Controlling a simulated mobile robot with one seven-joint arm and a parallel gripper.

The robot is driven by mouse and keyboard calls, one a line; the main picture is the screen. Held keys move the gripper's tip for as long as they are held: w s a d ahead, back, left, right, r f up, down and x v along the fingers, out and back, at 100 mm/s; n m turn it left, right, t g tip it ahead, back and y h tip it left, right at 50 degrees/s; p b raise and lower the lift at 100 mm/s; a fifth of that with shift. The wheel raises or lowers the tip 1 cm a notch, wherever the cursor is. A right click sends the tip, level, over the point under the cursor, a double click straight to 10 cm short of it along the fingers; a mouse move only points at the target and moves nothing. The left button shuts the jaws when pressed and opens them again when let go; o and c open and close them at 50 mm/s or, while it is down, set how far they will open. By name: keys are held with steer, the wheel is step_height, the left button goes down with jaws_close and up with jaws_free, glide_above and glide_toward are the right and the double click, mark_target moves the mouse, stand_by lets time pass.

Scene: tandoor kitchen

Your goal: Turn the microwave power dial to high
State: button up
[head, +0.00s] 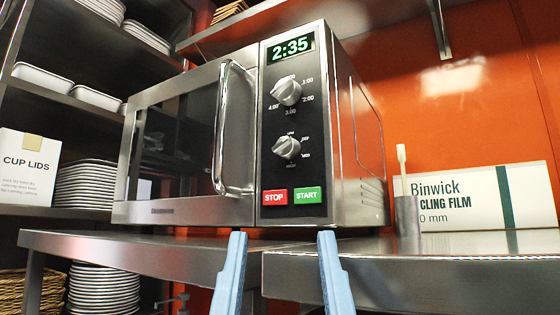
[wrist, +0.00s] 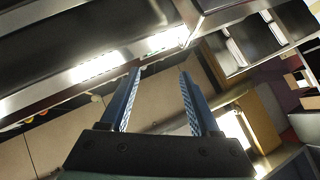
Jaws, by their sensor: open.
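The steel microwave (head: 190,205) stands on a metal shelf, its door shut and its display reading 2:35. Its black control panel has two silver knobs. The upper one is the timer dial (head: 286,91), ringed by minute marks. The lower one is the power dial (head: 287,147), with small labels above and to its right; its setting is too small to read surely. My gripper (head: 282,237) is open and empty, fingertips pointing up, below the red STOP and green START buttons in the picture and apart from the dial. The wrist view shows both fingers (wrist: 160,72) apart; no dial shows there.
The steel shelf (head: 150,249) runs under the microwave. A vertical door handle (head: 222,130) juts out left of the panel. A cling film box (head: 475,195) and a small metal cup (head: 407,215) stand to the right. Racks with trays and plates (head: 85,188) fill the left.

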step_height(320, 180, up, 27)
steer(key=w+g+p, duration=0.1)
steer(key=w+p, duration=0.1)
steer(key=p, duration=2.6)
steer(key=w+r+g+p, duration=0.6)
steer(key=w+r+p, duration=0.35)
steer(key=p, duration=1.35)
steer(key=w+f+n+g+h+p, duration=0.1)
steer(key=f+n+g+p, duration=0.1)
steer(key=f+n+p, duration=0.1)
steer(key=a+f+n+g+h+p, duration=0.1)
steer(key=f+n+g+h+p, duration=0.1)
steer(key=f+p, duration=0.3)
steer(key=w+a+f+n+g+h+p, duration=0.1)
steer(key=f+n+g+p, duration=0.2)
steer(key=f+n+p, duration=0.1)
steer(key=shift+w+a, duration=0.15)
steer(key=shift+w, duration=0.2)
steer(key=n+t+h+p, duration=0.15)
steer(key=n+h, duration=0.45)
steer(key=n, duration=1.4)
glide_toward(279, 143)
steer(key=x, duration=0.9)
steer(key=shift+w, duration=0.15)
